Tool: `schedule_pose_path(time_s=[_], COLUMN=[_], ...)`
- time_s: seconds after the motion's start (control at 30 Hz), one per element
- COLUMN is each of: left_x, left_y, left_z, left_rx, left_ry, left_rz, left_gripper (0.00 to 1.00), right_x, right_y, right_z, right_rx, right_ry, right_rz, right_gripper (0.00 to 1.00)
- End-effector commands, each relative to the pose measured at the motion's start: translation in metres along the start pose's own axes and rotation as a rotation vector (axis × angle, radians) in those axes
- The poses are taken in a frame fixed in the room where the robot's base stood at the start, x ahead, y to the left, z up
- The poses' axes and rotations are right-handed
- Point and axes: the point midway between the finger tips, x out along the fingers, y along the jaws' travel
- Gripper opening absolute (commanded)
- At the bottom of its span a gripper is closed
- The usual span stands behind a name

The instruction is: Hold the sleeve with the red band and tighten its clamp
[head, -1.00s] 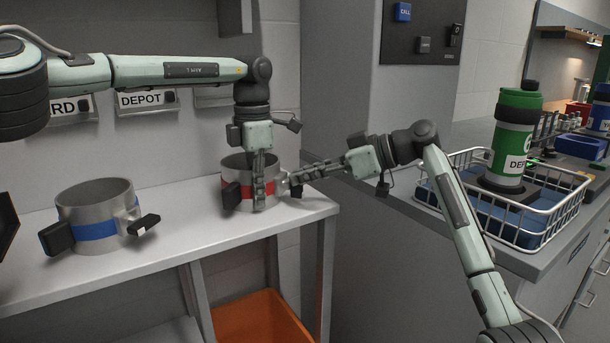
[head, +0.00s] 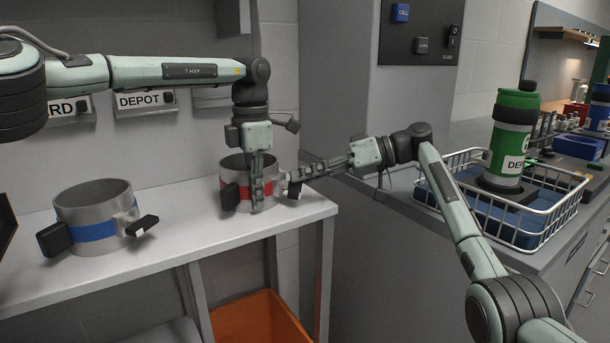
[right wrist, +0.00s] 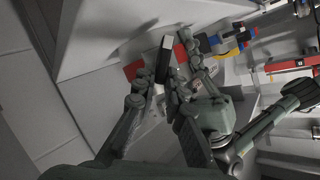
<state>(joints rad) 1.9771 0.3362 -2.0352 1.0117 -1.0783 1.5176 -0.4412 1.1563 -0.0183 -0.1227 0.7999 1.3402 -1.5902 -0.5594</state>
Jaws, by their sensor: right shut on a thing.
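The grey sleeve (head: 237,168) with the red band (head: 245,193) stands upright on the bench, a black block on its left side. My left gripper (head: 258,202) points down at the sleeve's near side, its fingers overlapping the wall and band; the frames do not show whether they are shut. My right gripper (head: 297,178) reaches in from the right and is shut on the clamp's dark lever at the sleeve's right side. In the right wrist view the lever (right wrist: 166,58), with a pale end, stands between my fingers, with red patches beside it. The clamp's joint is mostly hidden.
A sleeve with a blue band (head: 97,231) stands at the left of the bench (head: 185,238). An orange bin (head: 262,318) sits below. A wire basket (head: 545,232) holding a green canister (head: 511,140) stands on the right counter. The bench between the sleeves is clear.

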Motion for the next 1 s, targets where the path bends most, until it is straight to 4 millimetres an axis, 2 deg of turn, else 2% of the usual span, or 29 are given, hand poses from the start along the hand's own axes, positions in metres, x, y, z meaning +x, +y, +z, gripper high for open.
schedule_pose_path(time_s=[0.3,0.7,0.73,0.87,1.0], left_x=[-0.0005,-0.0005,-0.0005,-0.0004,-0.0004], left_y=[0.0000,0.0000,0.0001,0.0001,0.0001], left_z=[-0.0005,-0.0008,-0.0008,-0.0007,-0.0005], left_rx=[-0.001,-0.001,-0.001,-0.001,-0.001], left_ry=[0.001,0.001,0.001,0.001,0.001], left_rz=[-0.001,-0.001,-0.001,-0.001,0.000], left_gripper=[0.00,0.00,0.00,0.00,0.00], right_x=[-0.0010,-0.0009,-0.0009,-0.0007,-0.0004], right_y=[0.0031,0.0033,0.0033,0.0030,0.0027], right_z=[0.0001,0.0003,0.0003,0.0003,0.0002], right_rx=[0.075,0.079,0.078,0.078,0.077], right_ry=[0.001,0.001,0.001,0.000,0.000], right_rz=[-0.027,-0.029,-0.029,-0.029,-0.030], right_gripper=[0.00,0.00,0.14,0.31,0.32])
